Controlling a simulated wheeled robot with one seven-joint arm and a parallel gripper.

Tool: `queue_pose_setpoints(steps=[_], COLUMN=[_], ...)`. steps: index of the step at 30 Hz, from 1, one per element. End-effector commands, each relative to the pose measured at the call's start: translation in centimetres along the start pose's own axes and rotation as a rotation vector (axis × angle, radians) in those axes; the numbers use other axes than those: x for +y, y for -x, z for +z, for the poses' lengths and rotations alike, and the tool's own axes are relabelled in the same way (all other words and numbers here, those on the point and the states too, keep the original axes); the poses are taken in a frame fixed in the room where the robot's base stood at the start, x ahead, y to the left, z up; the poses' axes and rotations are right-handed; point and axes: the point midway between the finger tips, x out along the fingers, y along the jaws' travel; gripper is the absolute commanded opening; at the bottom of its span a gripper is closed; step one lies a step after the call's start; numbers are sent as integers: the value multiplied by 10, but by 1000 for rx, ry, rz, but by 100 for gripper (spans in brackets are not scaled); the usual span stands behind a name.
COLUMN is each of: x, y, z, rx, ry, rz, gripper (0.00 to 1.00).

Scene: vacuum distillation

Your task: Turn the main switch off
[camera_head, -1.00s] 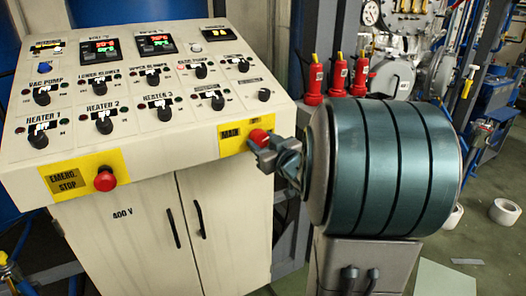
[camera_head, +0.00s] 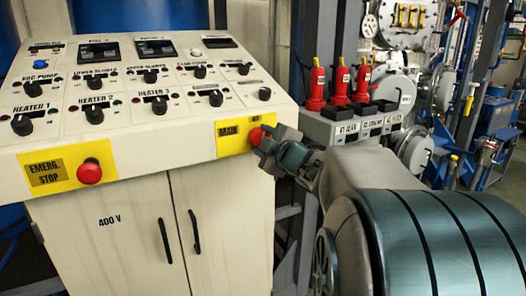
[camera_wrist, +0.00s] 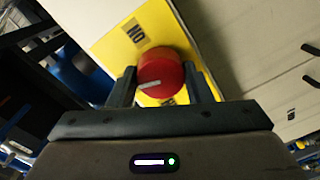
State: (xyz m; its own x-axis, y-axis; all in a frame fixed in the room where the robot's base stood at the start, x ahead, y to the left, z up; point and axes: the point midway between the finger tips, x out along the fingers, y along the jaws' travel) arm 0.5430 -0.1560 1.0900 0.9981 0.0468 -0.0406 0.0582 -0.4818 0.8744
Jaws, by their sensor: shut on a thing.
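The main switch is a red round knob (camera_head: 256,136) on the yellow MAIN plate (camera_head: 229,140), at the right end of the cabinet's front. My gripper (camera_head: 266,145) reaches it from the right and is shut on it. In the wrist view the red knob (camera_wrist: 161,75) sits between the two dark fingers of my gripper (camera_wrist: 163,88). Its white mark slants toward the lower left, away from the ON label (camera_wrist: 138,34). A second label below the knob is mostly hidden. The panel displays (camera_head: 99,52) are dark.
The red emergency stop button (camera_head: 90,171) is on the same front, to the left. Black rotary knobs (camera_head: 159,105) cover the sloped panel. Several red bottles (camera_head: 339,84) stand in a grey holder (camera_head: 346,127) behind my arm.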

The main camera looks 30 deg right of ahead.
Motion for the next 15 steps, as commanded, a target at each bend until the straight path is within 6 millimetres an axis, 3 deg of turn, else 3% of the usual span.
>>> queue_pose_setpoints(steps=[15], x=[-1], y=[0], z=[0], rx=[-11], ry=[290], rz=[2], gripper=[23])
